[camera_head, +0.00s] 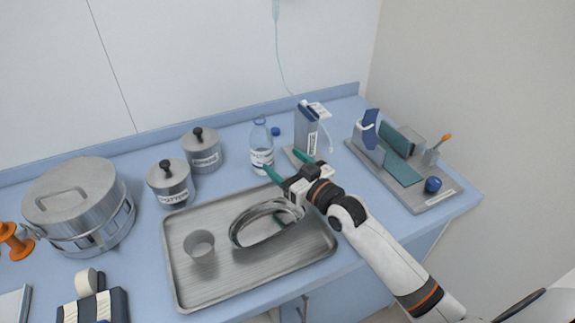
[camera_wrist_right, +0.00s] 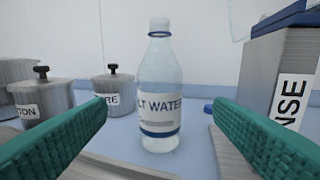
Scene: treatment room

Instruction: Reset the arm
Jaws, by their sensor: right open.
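My right gripper (camera_head: 290,172) reaches in from the right in the head view, above the back right part of the metal tray. Its two green fingers are wide apart and empty. In the right wrist view the open fingers (camera_wrist_right: 170,130) frame a clear bottle (camera_wrist_right: 160,92) with a salt water label, standing upright beyond the fingertips and apart from them. The same bottle shows in the head view (camera_head: 261,150), just behind the gripper. My left gripper is not in the frames.
The metal tray (camera_head: 180,280) holds a cup (camera_head: 199,246) and a curved dish (camera_head: 250,222). Two lidded jars (camera_head: 171,184) and a large pot (camera_head: 80,205) stand left. A dispenser (camera_head: 306,128) stands right of the bottle, and an organiser tray (camera_head: 440,200) sits far right.

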